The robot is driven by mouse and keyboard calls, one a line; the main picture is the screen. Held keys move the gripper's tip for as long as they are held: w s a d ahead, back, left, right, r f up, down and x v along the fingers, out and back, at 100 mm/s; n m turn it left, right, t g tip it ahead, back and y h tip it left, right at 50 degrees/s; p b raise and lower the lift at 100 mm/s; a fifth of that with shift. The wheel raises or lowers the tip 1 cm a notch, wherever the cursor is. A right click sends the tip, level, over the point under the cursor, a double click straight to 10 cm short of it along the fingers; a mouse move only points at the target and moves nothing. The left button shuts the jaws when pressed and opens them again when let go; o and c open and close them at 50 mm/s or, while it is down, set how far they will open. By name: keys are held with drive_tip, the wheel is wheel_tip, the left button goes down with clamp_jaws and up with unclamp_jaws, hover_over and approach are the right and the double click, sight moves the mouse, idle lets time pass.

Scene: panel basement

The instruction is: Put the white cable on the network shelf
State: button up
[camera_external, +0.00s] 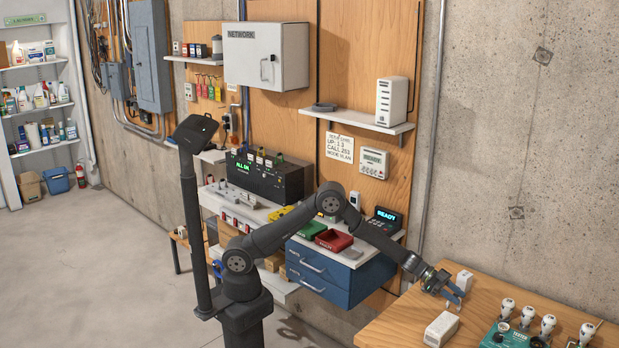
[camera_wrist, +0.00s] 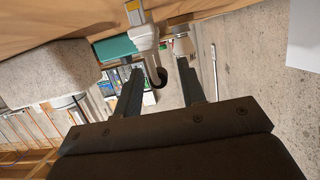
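The network shelf is probably the white wall shelf (camera_external: 357,120) below the cabinet marked NETWORK (camera_external: 266,57). A dark flat item (camera_external: 322,107) and a white upright device (camera_external: 391,102) stand on it. I cannot make out a white cable for certain in either view. My gripper (camera_external: 449,287) is low over the wooden bench at the right, between two white blocks. In the wrist view its two dark fingers (camera_wrist: 158,68) are apart, with nothing visibly clamped. A white cylindrical thing (camera_wrist: 141,32) with a black hooked part shows beyond the fingers.
The wooden bench (camera_external: 490,286) holds a near white block (camera_external: 441,329), a far white block (camera_external: 464,280), a teal box (camera_external: 507,338) and several white bulb-like pieces (camera_external: 548,325). Blue drawers (camera_external: 325,272) with red and green trays stand left of it. Free floor is at left.

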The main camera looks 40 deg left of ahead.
drive_tip(key=v, duration=1.6)
drive_tip(key=shift+w+a+r, duration=0.15)
drive_tip(key=shift+w+a, duration=0.2)
drive_tip(key=shift+w, duration=0.1)
drive_tip(key=shift+o, duration=0.4)
drive_tip(key=shift+a+r, duration=0.1)
drive_tip(key=shift+a, duration=0.2)
